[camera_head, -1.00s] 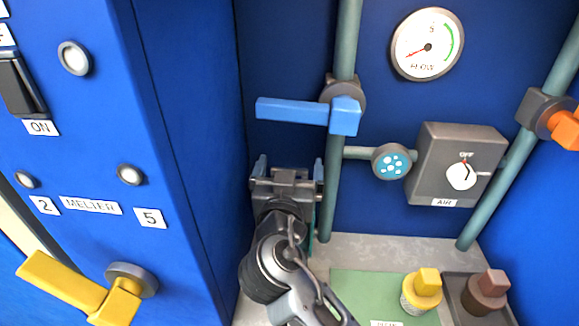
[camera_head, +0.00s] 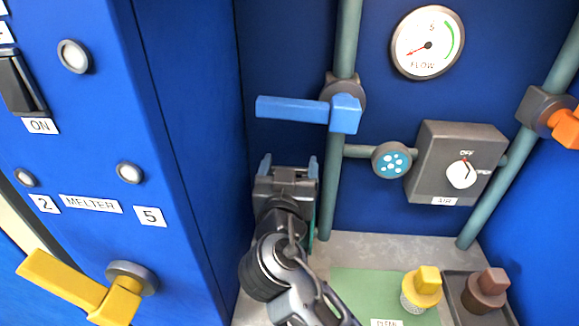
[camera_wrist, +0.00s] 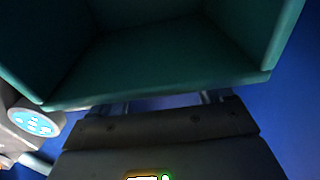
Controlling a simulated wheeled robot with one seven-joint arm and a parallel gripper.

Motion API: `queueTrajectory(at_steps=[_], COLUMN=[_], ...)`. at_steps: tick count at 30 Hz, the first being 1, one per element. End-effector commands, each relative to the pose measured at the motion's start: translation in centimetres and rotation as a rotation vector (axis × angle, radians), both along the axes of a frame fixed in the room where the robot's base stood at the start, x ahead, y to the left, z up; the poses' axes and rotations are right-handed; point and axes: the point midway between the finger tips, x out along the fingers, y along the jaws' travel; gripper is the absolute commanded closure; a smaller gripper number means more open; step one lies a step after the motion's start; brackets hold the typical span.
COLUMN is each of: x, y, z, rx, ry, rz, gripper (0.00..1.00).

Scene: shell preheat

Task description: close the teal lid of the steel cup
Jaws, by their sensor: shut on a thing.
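My gripper (camera_head: 289,168) is in the head view at the back of the bay, left of the vertical pipe. In the wrist view, the teal lid (camera_wrist: 160,70) fills the top as a large hollow shape with side walls, right at the fingers. My gripper is shut on it, though the exact contact is dark. In the head view only a thin teal sliver shows beside my wrist. The steel cup is not visible in either view; my arm covers that spot in the head view.
A blue valve handle (camera_head: 293,110) juts left just above my gripper. The blue melter cabinet (camera_head: 190,150) stands close on the left. An air box (camera_head: 455,150) is on the right. A green mat (camera_head: 365,290) with a yellow-topped shaker (camera_head: 422,290) lies at front right.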

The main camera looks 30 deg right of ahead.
Motion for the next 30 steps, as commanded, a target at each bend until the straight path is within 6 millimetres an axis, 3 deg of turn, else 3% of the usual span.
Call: queueTrajectory(at_steps=[11, 21, 30], x=[-1.0, -4.3, -7.5], y=[0.7, 2.9, 5.0], z=[0.0, 0.0, -0.7], rx=[0.002, 0.003, -0.128], ry=[-0.001, -0.004, -0.193], rz=[0.002, 0.003, 0.002], gripper=[0.76, 0.76, 0.76])
